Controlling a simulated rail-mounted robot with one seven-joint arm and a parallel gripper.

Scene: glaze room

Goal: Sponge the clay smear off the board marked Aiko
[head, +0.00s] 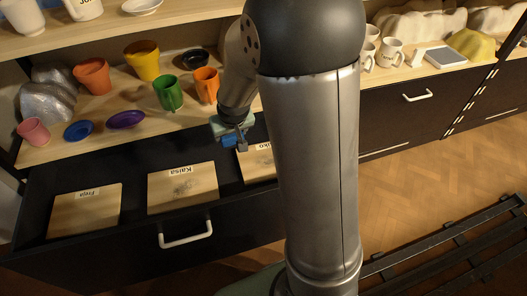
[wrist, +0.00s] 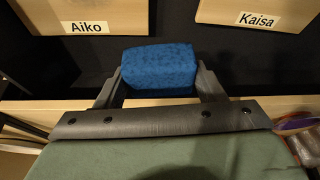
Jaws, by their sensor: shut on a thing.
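My gripper (wrist: 160,85) is shut on a blue sponge (wrist: 160,67), held between its two fingers. In the head view the sponge (head: 241,144) is a small blue patch over the open drawer, by the far edge of the board marked Aiko (head: 256,170). My arm hides most of that board, and only the end of its label shows. In the wrist view the Aiko board (wrist: 75,10) is at the upper left, apart from the sponge, with its label readable. No smear shows on the visible parts of it.
The open black drawer (head: 122,238) also holds the board marked Kaisa (head: 165,192), with a grey smear, and the board marked Freja (head: 80,215). Cups and small dishes stand on the shelf (head: 125,118) behind. A dark slatted rack (head: 450,250) is at the lower right.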

